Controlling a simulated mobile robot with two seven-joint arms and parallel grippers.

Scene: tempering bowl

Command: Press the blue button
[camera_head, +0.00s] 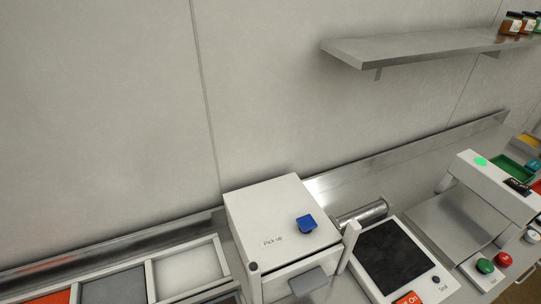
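The words "Pick up" are printed on the box top to the left of the button. A grey tab (307,281) sticks out from the front of the box. Nothing touches the button. Neither of my grippers shows in the head view.
Left of the box is a white divided tray (151,278) with red, grey and white sections. To the right are a dark-topped panel (394,258), a metal cylinder (362,214), and a machine with green (485,266) and red (503,259) buttons. A shelf (405,48) overhangs.

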